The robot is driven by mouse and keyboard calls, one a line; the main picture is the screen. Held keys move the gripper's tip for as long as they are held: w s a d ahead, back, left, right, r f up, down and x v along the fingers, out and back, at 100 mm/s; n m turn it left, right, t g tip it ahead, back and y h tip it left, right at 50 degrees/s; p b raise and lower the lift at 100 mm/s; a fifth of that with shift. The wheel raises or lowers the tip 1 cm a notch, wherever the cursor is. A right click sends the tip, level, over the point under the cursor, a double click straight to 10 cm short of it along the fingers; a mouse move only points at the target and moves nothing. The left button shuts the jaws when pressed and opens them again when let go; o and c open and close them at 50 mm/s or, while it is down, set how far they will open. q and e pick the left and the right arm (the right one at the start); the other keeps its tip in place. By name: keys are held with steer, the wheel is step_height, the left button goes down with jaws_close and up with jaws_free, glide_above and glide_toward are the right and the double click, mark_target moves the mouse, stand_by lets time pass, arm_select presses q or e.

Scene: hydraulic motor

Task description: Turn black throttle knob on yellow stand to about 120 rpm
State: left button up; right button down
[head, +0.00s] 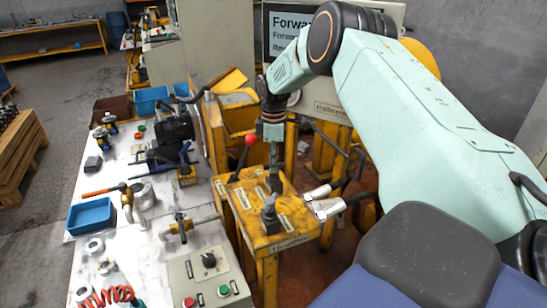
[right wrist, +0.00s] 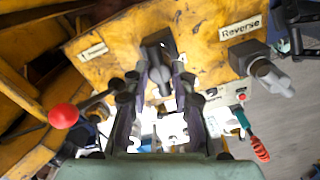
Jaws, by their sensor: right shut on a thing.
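The yellow stand (head: 258,232) is in the middle of the head view. My right gripper (head: 273,170) reaches down onto its top from above. In the right wrist view, my right gripper (right wrist: 160,75) has its two fingers closed around a dark knob (right wrist: 158,48) on the yellow top. The fingers hide part of the knob. A second dark handle (head: 269,214) stands nearer the front edge of the stand, apart from the gripper. A display (head: 288,36) at the back reads "Forward"; its other lines are partly covered by my right arm. My left gripper is not in view.
A red ball lever (head: 250,141) rises close to the left of my gripper. Metal hose fittings (head: 325,202) stick out right of the stand. A grey control box (head: 207,275) and a white bench with tools and a blue tray (head: 92,215) lie to the left.

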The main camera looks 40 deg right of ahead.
steer(key=c, duration=1.1)
jaws_free()
steer(key=shift+r, duration=0.1)
step_height(320, 180, up, 12)
steer(key=shift+s, duration=0.1)
